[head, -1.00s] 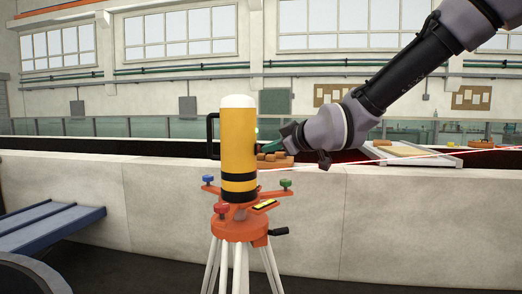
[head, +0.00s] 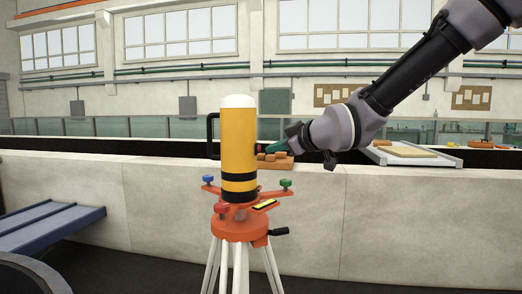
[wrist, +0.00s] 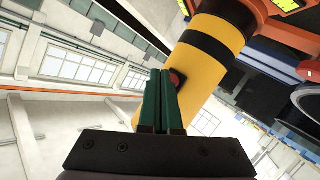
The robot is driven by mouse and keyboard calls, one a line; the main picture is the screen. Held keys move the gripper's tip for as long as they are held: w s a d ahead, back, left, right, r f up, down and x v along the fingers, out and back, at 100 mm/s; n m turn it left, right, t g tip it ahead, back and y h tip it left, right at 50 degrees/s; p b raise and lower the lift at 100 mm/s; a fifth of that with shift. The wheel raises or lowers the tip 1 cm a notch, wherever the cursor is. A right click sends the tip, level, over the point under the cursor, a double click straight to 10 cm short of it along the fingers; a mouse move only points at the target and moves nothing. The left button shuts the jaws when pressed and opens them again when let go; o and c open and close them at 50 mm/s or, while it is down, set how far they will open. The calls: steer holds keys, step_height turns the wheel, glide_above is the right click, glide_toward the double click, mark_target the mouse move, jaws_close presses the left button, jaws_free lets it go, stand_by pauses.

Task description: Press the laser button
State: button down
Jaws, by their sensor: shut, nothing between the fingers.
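The laser level is a yellow upright cylinder (head: 238,137) with a white cap and black bands, on an orange mount atop a white tripod. Its red button (wrist: 177,78) shows in the wrist view on the side of the cylinder, partly covered by my fingers. My gripper (head: 266,148) has green fingers and is at the right side of the cylinder, shut and empty. Its fingertips (wrist: 160,72) are close to the button in the wrist view. I cannot tell whether they touch it. No red beam shows now.
Blue, red and green knobs stick out from the orange mount (head: 240,230). A long pale flume wall (head: 300,200) runs behind the tripod. A blue ramp (head: 50,232) is at left.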

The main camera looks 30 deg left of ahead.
steer(key=shift+w+d, duration=0.3)
steer(key=shift+d, duration=0.6)
steer(key=shift+w+d, duration=0.3)
steer(key=shift+d, duration=0.65)
steer(key=shift+w+d, duration=0.3)
steer(key=shift+d, duration=0.6)
steer(key=w+d+r+m+t+h, duration=0.1)
steer(key=w+d+m+h, duration=0.2)
steer(key=d, duration=0.7)
steer(key=w+d+r+m+t+h, duration=0.1)
steer(key=d+m+h, duration=0.25)
steer(key=d, duration=0.65)
steer(key=w+d+r+m+t+h, duration=0.15)
steer(key=d+m, duration=0.25)
steer(key=d, duration=0.6)
steer(key=s+d+f+m+g+h, duration=0.1)
steer(key=s+d+m, duration=0.5)
steer(key=d, duration=0.4)
steer(key=s+d+f+m+g+h, duration=0.1)
steer(key=s+d+m+g+h, duration=0.1)
steer(key=s+d+m, duration=0.4)
steer(key=s+d, duration=0.3)
steer(key=d, duration=0.1)
steer(key=shift+s, duration=0.15)
steer(key=shift+f, duration=0.1)
